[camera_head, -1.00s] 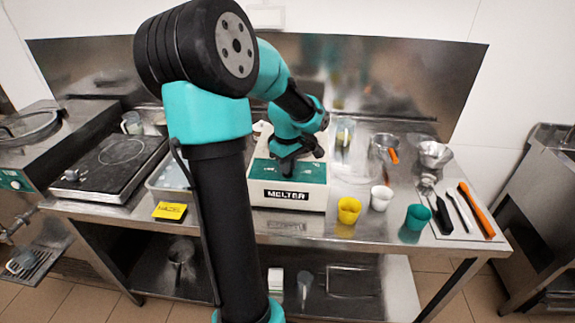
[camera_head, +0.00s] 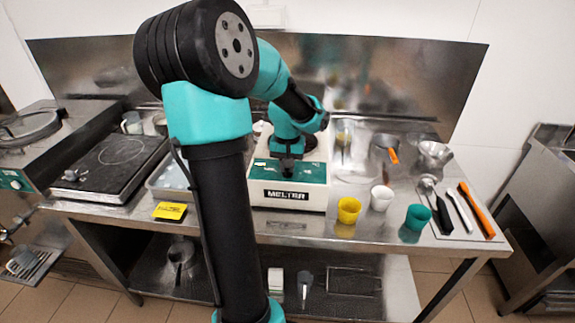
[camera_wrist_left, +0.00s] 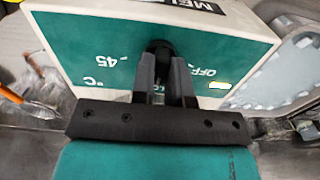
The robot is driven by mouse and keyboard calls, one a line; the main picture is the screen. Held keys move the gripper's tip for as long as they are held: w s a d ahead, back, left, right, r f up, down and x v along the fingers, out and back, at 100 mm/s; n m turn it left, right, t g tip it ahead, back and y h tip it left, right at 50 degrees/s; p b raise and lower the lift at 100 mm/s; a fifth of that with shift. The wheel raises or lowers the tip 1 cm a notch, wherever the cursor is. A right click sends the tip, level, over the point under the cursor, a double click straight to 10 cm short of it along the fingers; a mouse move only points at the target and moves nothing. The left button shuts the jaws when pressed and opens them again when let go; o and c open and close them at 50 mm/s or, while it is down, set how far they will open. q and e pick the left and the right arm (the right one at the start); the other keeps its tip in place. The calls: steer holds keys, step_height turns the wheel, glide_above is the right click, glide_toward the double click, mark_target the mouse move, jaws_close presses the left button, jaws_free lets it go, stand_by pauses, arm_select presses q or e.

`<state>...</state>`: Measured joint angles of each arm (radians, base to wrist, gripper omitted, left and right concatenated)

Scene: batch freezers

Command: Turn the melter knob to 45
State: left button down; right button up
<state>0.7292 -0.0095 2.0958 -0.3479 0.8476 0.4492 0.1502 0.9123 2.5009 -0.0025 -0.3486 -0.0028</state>
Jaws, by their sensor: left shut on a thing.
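The melter (camera_head: 290,196) is a white box with a green top panel and a "MELTER" label, standing in the middle of the steel table. In the left wrist view its green panel (camera_wrist_left: 85,55) shows the marks "45 °C" to the left and "OFF" to the right. My left gripper (camera_wrist_left: 160,62) points down at the panel, its fingers shut on the dark melter knob (camera_wrist_left: 158,46) between those marks. The fingers hide most of the knob, so I cannot tell its exact setting. My right gripper is not in view.
Yellow (camera_head: 348,210), white (camera_head: 381,198) and teal (camera_head: 417,218) cups stand right of the melter. A steel tray (camera_head: 160,184) and a black hotplate (camera_head: 115,165) are to the left. Spatulas (camera_head: 476,210) lie at the right.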

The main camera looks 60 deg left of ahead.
arm_select(q)
steer(key=m, duration=1.3)
steer(key=shift+m, duration=0.4)
steer(key=c, duration=1.1)
jaws_free()
steer(key=shift+r, duration=0.1)
step_height(320, 180, up, 17)
steer(key=shift+r, duration=0.1)
